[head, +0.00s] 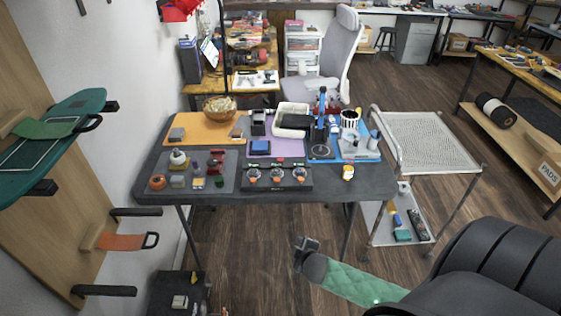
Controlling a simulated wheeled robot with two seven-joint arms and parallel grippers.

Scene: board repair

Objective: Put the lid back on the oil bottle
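Several small bottles and jars stand on the dark table (330,190). A small white-and-yellow bottle-like item (348,172) is near the front right edge. A white rounded pot with a dark top (178,158) and an orange-red jar (157,182) are on the grey mat at the left. I cannot tell which is the oil bottle, nor pick out its lid. My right gripper (304,244) is low in front of the table, apart from everything on it. It is too small and dark to tell open from shut. My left gripper is not in view.
A black panel with orange knobs (278,177) lies at the table's front middle. A blue tray (362,154) holds a striped cup (349,120). A wicker bowl (219,108) is at the back left. A metal cart (430,145) stands to the right.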

